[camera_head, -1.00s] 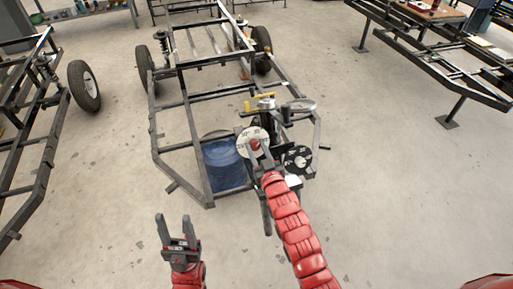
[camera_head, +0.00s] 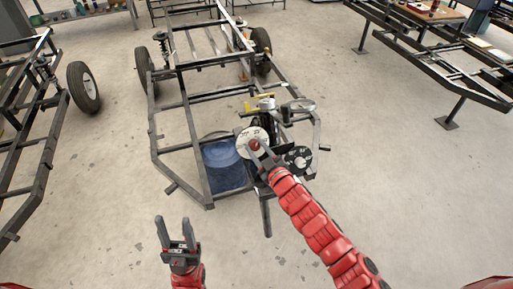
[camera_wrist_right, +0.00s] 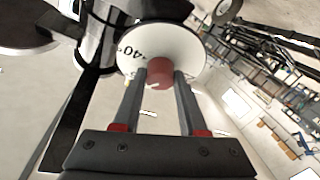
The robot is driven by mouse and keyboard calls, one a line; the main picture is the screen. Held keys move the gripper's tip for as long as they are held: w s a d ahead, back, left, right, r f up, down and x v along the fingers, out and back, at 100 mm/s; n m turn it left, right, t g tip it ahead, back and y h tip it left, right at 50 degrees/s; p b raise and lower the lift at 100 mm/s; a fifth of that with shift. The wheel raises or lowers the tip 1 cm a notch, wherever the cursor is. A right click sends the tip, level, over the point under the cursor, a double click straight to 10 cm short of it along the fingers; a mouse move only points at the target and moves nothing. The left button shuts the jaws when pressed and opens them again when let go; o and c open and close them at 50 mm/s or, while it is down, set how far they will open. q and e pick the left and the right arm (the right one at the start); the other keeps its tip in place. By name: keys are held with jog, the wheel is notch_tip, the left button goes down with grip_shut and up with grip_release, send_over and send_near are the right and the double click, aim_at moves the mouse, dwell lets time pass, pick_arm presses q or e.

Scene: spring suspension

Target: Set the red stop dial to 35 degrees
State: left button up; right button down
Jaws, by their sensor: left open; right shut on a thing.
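The red stop dial (camera_wrist_right: 160,73) is a small red knob in front of a white round scale plate (camera_wrist_right: 190,47) in the right wrist view. The number 40 shows on the plate left of the knob; other marks are hidden or unclear. In the head view the dial (camera_head: 255,145) sits on the white plate at the front of the frame. My right gripper (camera_wrist_right: 161,80) is shut on the red dial, one finger on each side. My left gripper (camera_head: 178,221) is open and empty over the floor, left of and nearer than the dial.
The dark metal chassis frame (camera_head: 152,150) carries the dial assembly. A black round disc (camera_head: 298,158) sits right of the dial. Other frames stand left and right. The floor (camera_head: 400,200) at right is clear.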

jog(key=shift+f, duration=0.1)
jog(key=shift+c, duration=2.2)
grip_release()
jog(key=v, duration=1.7)
jog(key=shift+s+p, duration=0.2)
jog(key=shift+p, duration=0.1)
jog(key=shift+d, duration=0.15)
